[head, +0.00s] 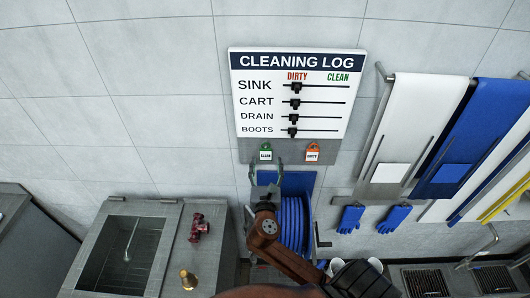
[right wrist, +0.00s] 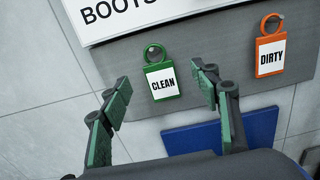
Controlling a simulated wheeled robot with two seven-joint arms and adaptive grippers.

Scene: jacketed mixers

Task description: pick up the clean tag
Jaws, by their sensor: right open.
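The clean tag (head: 265,153) is green with a white label reading CLEAN. It hangs on the grey strip below the cleaning log board, to the left of the orange dirty tag (head: 312,153). In the right wrist view the clean tag (right wrist: 162,80) hangs from a round peg, just beyond and between my fingers. My right gripper (head: 266,163) is open and empty, just below the clean tag, its two green-padded fingers pointing up at it. In the right wrist view the gripper (right wrist: 160,85) has one finger on each side of the tag. My left gripper is not in view.
The cleaning log board (head: 296,95) has several black sliders, all near the left under DIRTY. A blue hose reel (head: 292,222) is behind my right arm. A steel sink (head: 122,252) stands left. White and blue aprons (head: 455,130) and blue gloves (head: 350,218) hang right.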

